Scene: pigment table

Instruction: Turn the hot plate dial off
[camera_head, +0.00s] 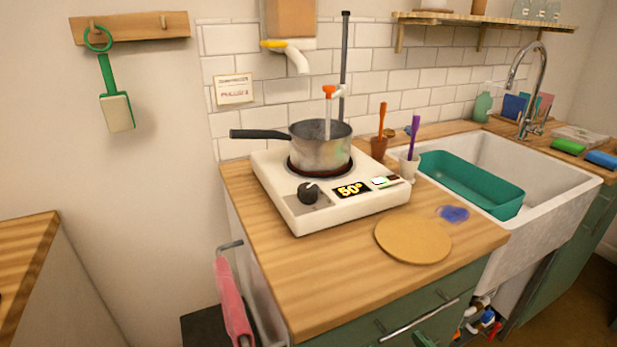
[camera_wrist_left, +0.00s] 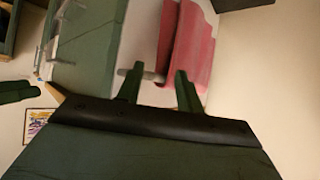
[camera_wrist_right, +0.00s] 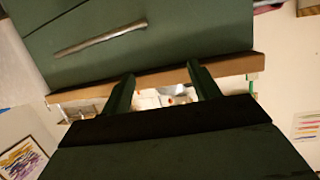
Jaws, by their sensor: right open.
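The white hot plate (camera_head: 328,212) stands on the wooden counter. Its black dial (camera_head: 308,194) is on the front face, left of a lit display (camera_head: 352,189) that reads about 50°. A grey pot (camera_head: 321,155) with a black handle sits on the round burner, with an orange-topped thermometer (camera_head: 328,108) upright in it. My left gripper (camera_wrist_left: 158,70) is open and empty, with the pink towel beyond its fingers. My right gripper (camera_wrist_right: 160,72) is open and empty, facing the counter edge near a green drawer front. Neither gripper is at the dial.
A round tan board (camera_head: 413,239) and a blue powder patch (camera_head: 453,214) lie right of the hot plate. Small cups with an orange and a purple tool stand behind. A teal tub (camera_head: 470,185) sits in the white sink (camera_head: 560,190). The pink towel (camera_head: 232,300) hangs at the counter's left side.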

